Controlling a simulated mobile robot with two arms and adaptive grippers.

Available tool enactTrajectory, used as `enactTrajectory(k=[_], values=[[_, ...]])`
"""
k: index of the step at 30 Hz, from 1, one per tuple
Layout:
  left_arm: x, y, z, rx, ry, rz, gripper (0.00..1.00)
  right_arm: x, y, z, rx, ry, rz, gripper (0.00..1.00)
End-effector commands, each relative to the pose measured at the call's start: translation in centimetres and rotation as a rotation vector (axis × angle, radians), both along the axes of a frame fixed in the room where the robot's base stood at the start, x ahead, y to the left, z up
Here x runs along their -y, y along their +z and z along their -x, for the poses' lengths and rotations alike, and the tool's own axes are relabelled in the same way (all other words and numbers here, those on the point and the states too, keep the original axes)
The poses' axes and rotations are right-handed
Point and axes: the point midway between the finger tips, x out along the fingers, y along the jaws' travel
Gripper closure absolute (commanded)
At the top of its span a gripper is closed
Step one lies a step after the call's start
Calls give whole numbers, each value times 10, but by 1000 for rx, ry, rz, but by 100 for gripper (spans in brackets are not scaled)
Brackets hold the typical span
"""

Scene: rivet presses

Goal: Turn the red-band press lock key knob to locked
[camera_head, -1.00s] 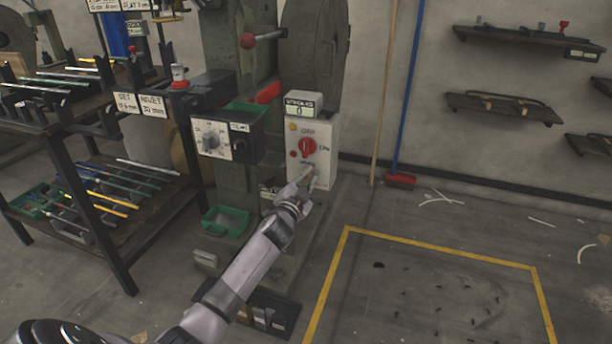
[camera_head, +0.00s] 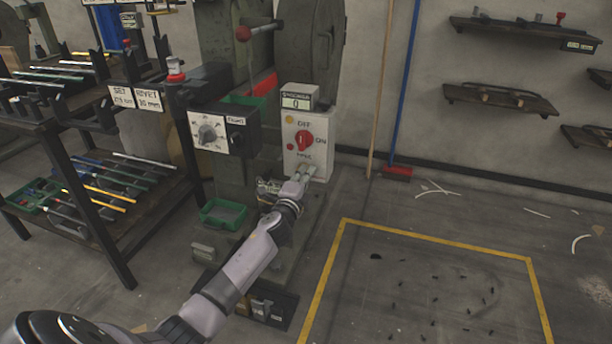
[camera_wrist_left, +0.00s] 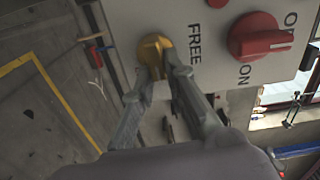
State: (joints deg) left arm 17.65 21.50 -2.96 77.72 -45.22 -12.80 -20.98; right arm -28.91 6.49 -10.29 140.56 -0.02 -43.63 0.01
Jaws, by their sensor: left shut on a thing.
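The white control box (camera_head: 322,150) stands on the right side of the green-grey press (camera_head: 234,60). In the left wrist view the brass lock key knob (camera_wrist_left: 153,50) sticks out of the white panel beside the word FREE. My left gripper (camera_wrist_left: 160,76) is shut on it, with a finger on each side. In the head view my left gripper (camera_head: 305,173) is at the low part of the box front and hides the knob. A red OFF/ON switch (camera_head: 304,141) sits above it and also shows in the wrist view (camera_wrist_left: 258,38). My right gripper is not in view.
A green tray (camera_head: 223,213) is on the press below. A rack with rods (camera_head: 125,190) stands at the left. Floor inside the yellow line (camera_head: 440,234) is mostly open.

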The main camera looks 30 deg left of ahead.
Motion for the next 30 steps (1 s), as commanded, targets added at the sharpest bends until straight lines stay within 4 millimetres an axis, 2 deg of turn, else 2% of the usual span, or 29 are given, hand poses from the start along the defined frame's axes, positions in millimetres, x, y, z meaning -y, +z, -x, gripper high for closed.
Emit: enactTrajectory(k=[20, 21, 30], values=[[1, -3, 0, -18, -2, -65, 100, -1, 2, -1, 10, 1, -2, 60], [1, -3, 0, -18, -2, -65, 86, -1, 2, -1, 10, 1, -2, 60], [1, -2, 0, -16, -1, -64, 67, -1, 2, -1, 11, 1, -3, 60]])
